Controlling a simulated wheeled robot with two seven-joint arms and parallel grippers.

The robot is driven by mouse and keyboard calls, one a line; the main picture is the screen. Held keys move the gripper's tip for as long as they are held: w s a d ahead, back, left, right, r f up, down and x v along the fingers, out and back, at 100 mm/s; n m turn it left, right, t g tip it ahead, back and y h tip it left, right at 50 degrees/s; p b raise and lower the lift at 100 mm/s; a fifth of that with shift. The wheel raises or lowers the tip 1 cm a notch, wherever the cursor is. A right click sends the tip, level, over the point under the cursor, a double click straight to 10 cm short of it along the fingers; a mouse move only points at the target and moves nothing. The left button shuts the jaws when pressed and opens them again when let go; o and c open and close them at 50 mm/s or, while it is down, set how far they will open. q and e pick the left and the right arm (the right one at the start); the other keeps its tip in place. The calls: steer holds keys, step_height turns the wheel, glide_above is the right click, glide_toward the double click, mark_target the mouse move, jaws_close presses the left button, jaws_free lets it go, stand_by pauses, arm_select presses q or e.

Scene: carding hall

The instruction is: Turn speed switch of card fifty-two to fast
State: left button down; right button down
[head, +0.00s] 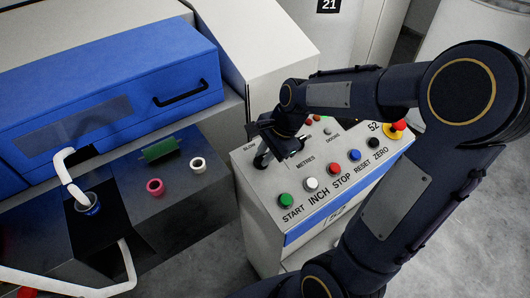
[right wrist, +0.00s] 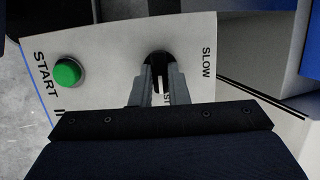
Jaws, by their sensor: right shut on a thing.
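The control panel of card 52 (head: 322,208) is a sloped pale top with a blue band on its front and "52" printed at its right. The speed switch is a small black knob (right wrist: 158,57) at the panel's left end. The "SLOW" label (right wrist: 208,62) shows beside it in the right wrist view, and part of "FAST" (right wrist: 167,101) shows between my fingers. My right gripper (right wrist: 159,72) is shut on the knob. In the head view this gripper (head: 270,155) hides most of the switch, and its pointer direction cannot be told. My left gripper is not in view.
A green START button (head: 286,200) is close to the switch, with INCH, STOP, RESET and ZERO buttons along the row. A red emergency stop (head: 398,126) stands at the right end. A blue machine cover (head: 110,90) and a dark bench (head: 185,225) with several small items lie left.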

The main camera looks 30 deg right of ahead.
steer(key=c, duration=1.4)
jaws_free()
steer(key=shift+r, duration=0.1)
steer(key=v, duration=0.7)
steer(key=shift+r+p, duration=0.25)
steer(key=shift+p, duration=0.05)
steer(key=shift+s+d, duration=0.1)
steer(key=shift+s, duration=0.05)
